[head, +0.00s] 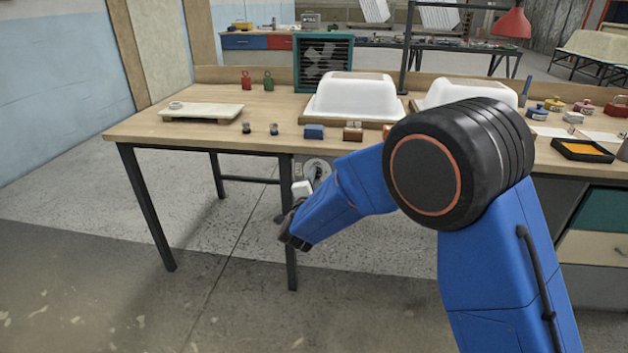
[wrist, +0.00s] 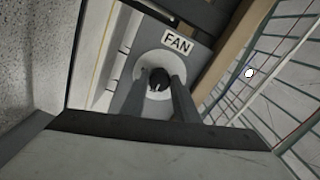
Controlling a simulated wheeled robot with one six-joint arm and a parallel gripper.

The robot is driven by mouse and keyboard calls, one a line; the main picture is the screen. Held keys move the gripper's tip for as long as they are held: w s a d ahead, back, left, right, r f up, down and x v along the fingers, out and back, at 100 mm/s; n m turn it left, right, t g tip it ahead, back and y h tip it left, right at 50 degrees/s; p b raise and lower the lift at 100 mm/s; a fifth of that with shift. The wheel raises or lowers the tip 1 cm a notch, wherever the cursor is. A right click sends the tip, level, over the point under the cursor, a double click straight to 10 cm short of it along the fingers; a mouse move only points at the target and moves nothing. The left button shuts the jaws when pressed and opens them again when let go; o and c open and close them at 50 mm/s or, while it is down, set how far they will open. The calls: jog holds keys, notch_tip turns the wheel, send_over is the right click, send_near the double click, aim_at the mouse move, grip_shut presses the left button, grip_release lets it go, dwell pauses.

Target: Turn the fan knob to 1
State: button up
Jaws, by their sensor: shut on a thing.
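The fan knob (wrist: 158,78) is a small dark knob in the middle of a pale round dial (wrist: 146,66) on a grey panel. A plate reading "FAN" (wrist: 178,43) is beside the dial. My gripper (wrist: 159,88) has one finger on each side of the knob and is shut on it. In the head view the dial (head: 313,164) shows on a box under the table's front edge, partly behind my arm. I cannot make out the dial's numbers or where the knob points.
A wooden table (head: 160,130) stands above the panel, with a dark leg (head: 290,255) close to my wrist. On it are white tub shells (head: 350,97), a dark-green box fan (head: 323,65) and small blocks. The floor at the left is clear.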

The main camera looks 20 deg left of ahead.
jog(key=shift+f+m, duration=0.1)
jog(key=shift+m, duration=0.4)
jog(key=o, duration=1.1)
jog(key=shift+c, duration=0.2)
jog(key=shift+s, duration=0.1)
jog(key=v, duration=1.7)
jog(key=shift+d, duration=0.15)
jog(key=shift+s, duration=0.1)
